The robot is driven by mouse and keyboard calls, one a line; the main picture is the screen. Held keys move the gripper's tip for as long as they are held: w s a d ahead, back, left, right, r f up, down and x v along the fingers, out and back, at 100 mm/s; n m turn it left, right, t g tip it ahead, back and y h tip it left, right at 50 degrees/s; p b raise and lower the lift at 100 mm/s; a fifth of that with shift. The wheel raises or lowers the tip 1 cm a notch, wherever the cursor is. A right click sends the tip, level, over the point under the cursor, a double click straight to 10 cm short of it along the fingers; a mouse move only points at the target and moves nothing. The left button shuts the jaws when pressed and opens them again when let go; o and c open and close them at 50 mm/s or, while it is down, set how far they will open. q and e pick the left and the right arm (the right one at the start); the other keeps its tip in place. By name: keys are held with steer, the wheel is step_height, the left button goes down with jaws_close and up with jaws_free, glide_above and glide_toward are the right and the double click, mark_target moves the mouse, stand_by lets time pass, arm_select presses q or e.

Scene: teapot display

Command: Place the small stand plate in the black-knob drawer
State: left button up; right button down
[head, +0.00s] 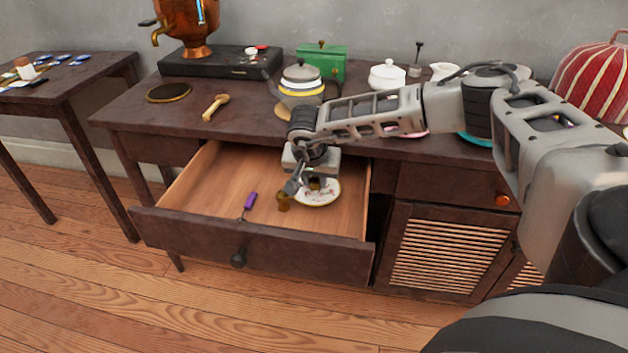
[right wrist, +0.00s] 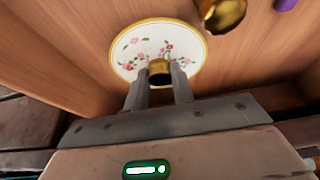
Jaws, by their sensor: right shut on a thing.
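The small stand plate (head: 322,198) is white with pink flowers and a gold rim. It is inside the pulled-out black-knob drawer (head: 190,233), towards its right side. My right gripper (head: 308,182) reaches down into the drawer over the plate. In the right wrist view, its fingers (right wrist: 158,88) are shut on a short brass part at the edge of the plate (right wrist: 135,45). I cannot tell whether the plate touches the drawer floor. The drawer's black knob (head: 238,259) is on its front. My left gripper is not in view.
A brass piece (head: 283,202) and a purple-handled item (head: 250,200) lie in the drawer, left of the plate. The drawer's left part is bare. A teapot (head: 301,85), a white sugar bowl (head: 387,76) and a green box (head: 322,60) stand on the tabletop above.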

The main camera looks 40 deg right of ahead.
steer(key=shift+f, duration=0.1)
steer(key=c, duration=1.2)
jaws_free()
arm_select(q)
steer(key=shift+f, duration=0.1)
arm_select(e)
steer(key=shift+r, duration=0.3)
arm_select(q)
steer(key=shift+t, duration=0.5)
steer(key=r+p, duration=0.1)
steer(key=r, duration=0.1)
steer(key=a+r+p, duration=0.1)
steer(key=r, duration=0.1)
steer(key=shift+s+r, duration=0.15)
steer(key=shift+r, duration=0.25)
arm_select(e)
steer(key=v, duration=1.1)
steer(key=shift+a+r, duration=0.15)
steer(key=shift+r, duration=0.15)
arm_select(q)
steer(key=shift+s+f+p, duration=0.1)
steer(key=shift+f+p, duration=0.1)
steer(key=shift+p, duration=0.1)
